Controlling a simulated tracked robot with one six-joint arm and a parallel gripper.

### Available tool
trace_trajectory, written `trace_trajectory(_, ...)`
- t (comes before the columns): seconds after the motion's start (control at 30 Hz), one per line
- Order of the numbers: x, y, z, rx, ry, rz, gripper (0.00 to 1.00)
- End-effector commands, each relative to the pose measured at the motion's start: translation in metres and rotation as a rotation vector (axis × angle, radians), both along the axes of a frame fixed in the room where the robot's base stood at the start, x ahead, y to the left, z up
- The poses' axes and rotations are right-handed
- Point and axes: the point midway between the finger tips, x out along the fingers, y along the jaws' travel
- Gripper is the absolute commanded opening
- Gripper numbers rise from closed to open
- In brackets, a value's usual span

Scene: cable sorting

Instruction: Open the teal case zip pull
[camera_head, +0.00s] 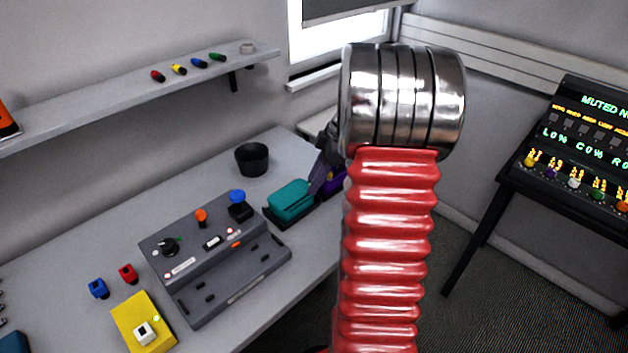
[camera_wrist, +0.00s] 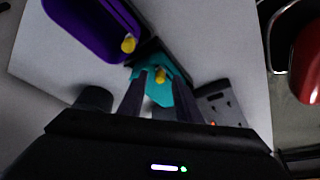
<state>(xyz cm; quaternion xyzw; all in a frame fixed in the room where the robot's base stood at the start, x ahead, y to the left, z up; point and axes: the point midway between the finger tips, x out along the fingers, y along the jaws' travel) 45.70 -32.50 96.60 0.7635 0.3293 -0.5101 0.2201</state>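The teal case (camera_head: 291,200) lies on the bench just right of the grey control box, in a dark holder. In the wrist view the teal case (camera_wrist: 183,97) shows between and beyond my two dark fingers, with its yellow zip pull (camera_wrist: 160,76) near the fingertips. My gripper (camera_wrist: 157,82) is open, with the fingers apart on either side of the pull; I cannot tell whether either touches it. In the head view my gripper (camera_head: 323,180) reaches down at the teal case's right end, partly hidden by my arm.
A purple case (camera_head: 333,181) with its own yellow pull (camera_wrist: 128,44) sits close beside the teal one. A grey control box (camera_head: 215,258) with knobs and a black cup (camera_head: 252,159) stand nearby. A shelf (camera_head: 130,96) runs along the wall. Bare bench shows around the cup.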

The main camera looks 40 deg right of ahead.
Motion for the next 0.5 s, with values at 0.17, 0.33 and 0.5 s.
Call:
trace_trajectory(0.17, 0.0015, 0.0017, -0.0055, 0.0, 0.0, 0.0, 0.31)
trace_trajectory(0.33, 0.0013, 0.0015, -0.0053, 0.0, 0.0, -0.001, 0.31)
trace_trajectory(0.5, 0.0012, 0.0014, -0.0051, 0.0, 0.0, -0.001, 0.21)
